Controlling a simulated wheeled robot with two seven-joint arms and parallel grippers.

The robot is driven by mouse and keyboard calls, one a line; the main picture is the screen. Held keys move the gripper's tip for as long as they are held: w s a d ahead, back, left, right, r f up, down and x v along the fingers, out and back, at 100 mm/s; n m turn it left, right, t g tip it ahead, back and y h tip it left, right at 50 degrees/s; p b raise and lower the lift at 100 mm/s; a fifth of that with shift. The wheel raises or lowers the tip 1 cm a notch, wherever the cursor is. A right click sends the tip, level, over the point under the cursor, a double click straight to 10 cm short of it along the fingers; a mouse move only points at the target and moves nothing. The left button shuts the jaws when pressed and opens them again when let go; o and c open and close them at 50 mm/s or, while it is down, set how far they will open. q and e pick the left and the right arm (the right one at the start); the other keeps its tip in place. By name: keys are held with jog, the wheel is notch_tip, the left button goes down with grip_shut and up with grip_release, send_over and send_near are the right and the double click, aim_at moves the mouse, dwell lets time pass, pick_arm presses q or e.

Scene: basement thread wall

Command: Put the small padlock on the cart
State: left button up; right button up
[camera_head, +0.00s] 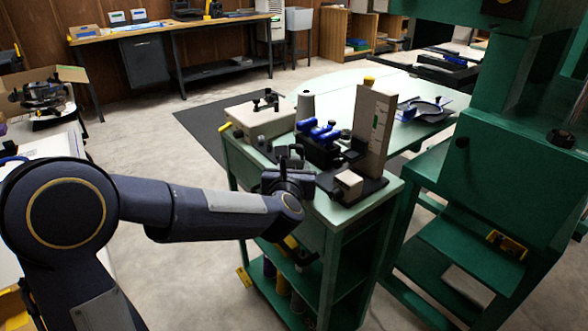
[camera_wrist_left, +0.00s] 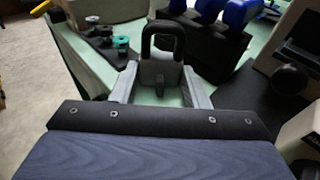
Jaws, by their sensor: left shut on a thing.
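The small padlock, with a black U-shaped shackle, shows in the left wrist view (camera_wrist_left: 162,42) between my fingertips, and in the head view (camera_head: 291,153) at the end of my left arm. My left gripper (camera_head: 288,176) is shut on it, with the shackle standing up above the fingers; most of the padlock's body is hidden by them. The gripper is over the near edge of the green cart (camera_head: 372,215). I cannot tell whether the padlock touches the cart top. My right gripper is in neither view.
The cart top carries a beige box (camera_head: 262,118), a black block with blue pieces (camera_head: 318,140), a tall grey-beige upright (camera_head: 373,128) and small round parts (camera_wrist_left: 121,41). A green machine (camera_head: 490,170) stands close on the right. Bare cart top shows beside the gripper.

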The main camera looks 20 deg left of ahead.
pick_arm(q)
jog(key=o, duration=1.1)
jog(key=shift+f, duration=0.1)
jog(key=shift+r+p, duration=0.25)
jog(key=shift+p, duration=0.1)
jog(key=s+d+r+m+h, duration=0.1)
jog(key=s+r+m+h, duration=0.15)
jog(key=s+m, duration=0.45)
jog(key=s+r+m+h, duration=0.1)
jog(key=s+m+h, duration=0.2)
jog(key=s+m, duration=0.35)
jog(key=s+a+f+m+g, duration=0.1)
jog(key=s+f+m+g, duration=0.2)
jog(key=s+m, duration=0.4)
jog(key=s+a+f+m+g, duration=0.2)
jog(key=s+f+m+g, duration=0.1)
jog(key=s+m, duration=0.4)
jog(key=s+a+f+m+g, duration=0.2)
jog(key=s+f+m+g, duration=0.1)
jog(key=s+m, duration=0.5)
jog(key=shift+a+f+g+p, duration=0.2)
jog(key=shift+f+g+p, duration=0.2)
jog(key=shift+f, duration=0.5)
jog(key=shift+r, duration=0.1)
